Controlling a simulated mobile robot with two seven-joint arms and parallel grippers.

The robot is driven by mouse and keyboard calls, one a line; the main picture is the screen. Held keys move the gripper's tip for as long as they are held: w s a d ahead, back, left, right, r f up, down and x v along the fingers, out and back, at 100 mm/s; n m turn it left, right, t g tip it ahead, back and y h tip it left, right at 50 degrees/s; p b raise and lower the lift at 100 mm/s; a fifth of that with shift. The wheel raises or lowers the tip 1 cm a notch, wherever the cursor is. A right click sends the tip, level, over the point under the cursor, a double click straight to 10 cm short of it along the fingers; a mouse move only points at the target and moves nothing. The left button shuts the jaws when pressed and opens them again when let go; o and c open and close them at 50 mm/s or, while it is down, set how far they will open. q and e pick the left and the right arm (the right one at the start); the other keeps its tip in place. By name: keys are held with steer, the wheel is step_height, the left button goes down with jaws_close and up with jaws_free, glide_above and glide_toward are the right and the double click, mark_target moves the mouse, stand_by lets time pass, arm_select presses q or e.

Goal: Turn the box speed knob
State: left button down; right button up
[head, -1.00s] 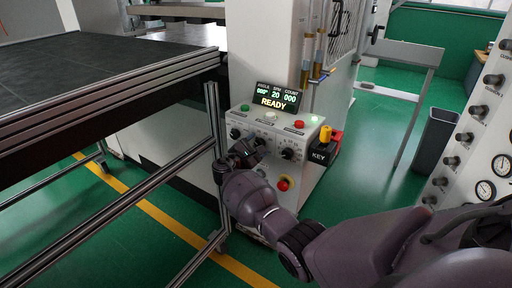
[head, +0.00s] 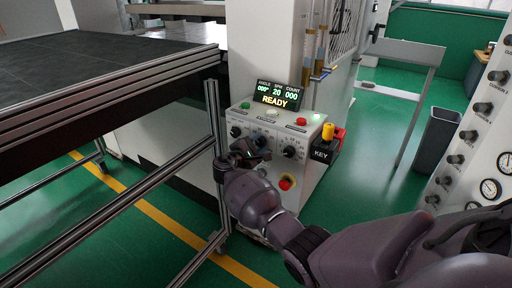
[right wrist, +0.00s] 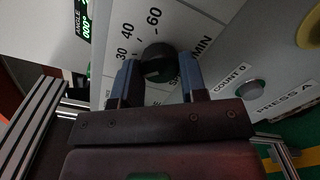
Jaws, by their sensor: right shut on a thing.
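The control box (head: 272,184) stands against the white machine. Its display (head: 278,94) reads READY, with 20 under SPM and 000 under COUNT. My right gripper (head: 262,150) is at the middle of the box's front and hides part of it. In the right wrist view, the speed knob (right wrist: 158,62) is dark and round, beside a scale with 30, 40 and 60 and a partly covered label ending in MIN. The two fingers of my right gripper (right wrist: 157,78) are on either side of this knob, shut on it. My left gripper is not in view.
Other dark knobs sit left (head: 236,132) and right (head: 290,152) of my gripper. A red button on yellow (head: 287,182) is low on the box. A metal frame table (head: 110,85) stands close on the left.

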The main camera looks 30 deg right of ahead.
steer(key=m, duration=0.1)
steer(key=m+b, duration=0.1)
steer(key=m, duration=0.1)
steer(key=m+b, duration=0.1)
steer(key=shift+f+m, duration=0.3)
steer(key=m+b, duration=0.1)
steer(key=m, duration=0.1)
steer(key=shift+m+b, duration=0.3)
steer(key=shift+b, duration=0.1)
steer(key=shift+m+b, duration=0.45)
steer(key=shift+m, duration=0.35)
steer(key=shift+m+t+b, duration=0.3)
steer(key=shift+m+b, duration=0.2)
steer(key=shift+m, duration=0.5)
steer(key=shift+r+m, duration=0.15)
steer(key=shift+m, duration=0.25)
arm_select(q)
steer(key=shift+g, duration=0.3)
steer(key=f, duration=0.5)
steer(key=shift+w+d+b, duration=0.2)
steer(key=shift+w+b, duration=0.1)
steer(key=shift+b, duration=0.05)
arm_select(e)
steer(key=shift+r+m, duration=0.1)
steer(key=shift+m, duration=0.2)
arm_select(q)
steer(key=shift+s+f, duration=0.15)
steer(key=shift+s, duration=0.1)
